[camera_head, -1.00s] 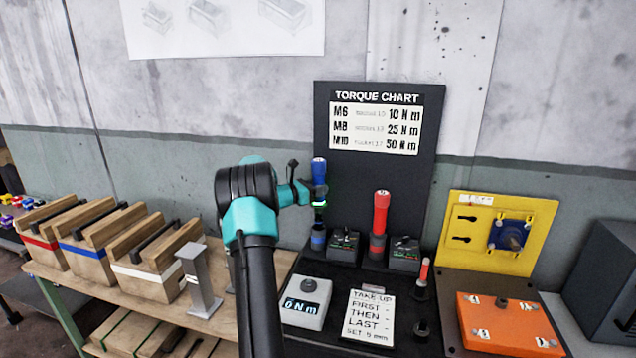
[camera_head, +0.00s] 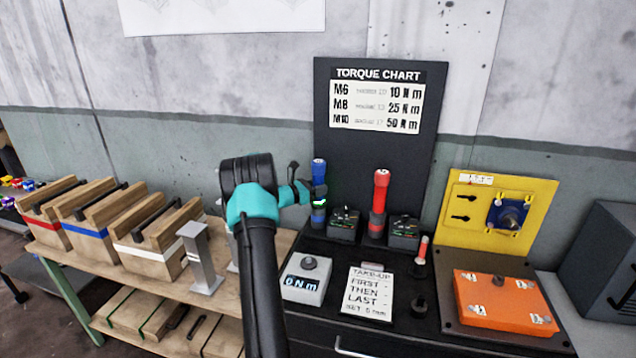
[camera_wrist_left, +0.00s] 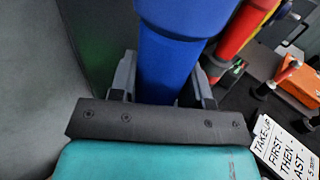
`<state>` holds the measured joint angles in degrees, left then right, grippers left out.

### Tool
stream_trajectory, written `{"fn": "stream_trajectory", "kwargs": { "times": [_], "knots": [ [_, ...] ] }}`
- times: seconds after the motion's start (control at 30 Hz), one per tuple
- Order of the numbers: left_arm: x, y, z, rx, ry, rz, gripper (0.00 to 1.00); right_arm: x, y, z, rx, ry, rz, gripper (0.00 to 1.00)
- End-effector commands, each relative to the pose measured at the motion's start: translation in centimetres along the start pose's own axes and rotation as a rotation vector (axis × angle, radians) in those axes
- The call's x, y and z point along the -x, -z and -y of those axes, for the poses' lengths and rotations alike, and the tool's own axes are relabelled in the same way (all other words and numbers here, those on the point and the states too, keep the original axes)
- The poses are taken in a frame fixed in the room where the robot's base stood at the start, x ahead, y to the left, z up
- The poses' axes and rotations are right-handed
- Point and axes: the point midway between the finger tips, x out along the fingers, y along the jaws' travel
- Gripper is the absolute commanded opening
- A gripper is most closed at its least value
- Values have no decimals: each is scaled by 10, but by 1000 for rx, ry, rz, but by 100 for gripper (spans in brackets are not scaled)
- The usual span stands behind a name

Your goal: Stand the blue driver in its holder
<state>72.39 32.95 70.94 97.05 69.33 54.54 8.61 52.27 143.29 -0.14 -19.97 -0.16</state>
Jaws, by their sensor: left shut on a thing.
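The blue driver (camera_head: 319,172) is upright, its blue handle at the top. My left gripper (camera_head: 307,192) is shut on it from the left. In the left wrist view the blue handle (camera_wrist_left: 178,60) stands between my two fingers (camera_wrist_left: 163,88). The blue-banded holder (camera_head: 318,216) is directly below the driver, and the driver's lower end meets its top. How deep the driver sits in it is hidden. My right gripper is not in view.
A red driver (camera_head: 380,190) stands upright to the right, with small dark boxes (camera_head: 343,224) beside it. A torque chart panel (camera_head: 378,100) rises behind. In front are a 0 Nm display (camera_head: 304,282) and a take-up card (camera_head: 368,294). A grey metal stand (camera_head: 200,258) is left.

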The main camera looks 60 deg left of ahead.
Motion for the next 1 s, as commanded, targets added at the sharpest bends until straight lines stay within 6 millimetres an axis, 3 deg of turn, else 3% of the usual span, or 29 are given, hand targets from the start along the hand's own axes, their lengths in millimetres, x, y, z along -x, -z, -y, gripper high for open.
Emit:
{"fn": "stream_trajectory", "kwargs": {
  "times": [1.0],
  "knots": [
    [0,11,0,-3,0,3,9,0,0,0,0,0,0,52]
  ]
}}
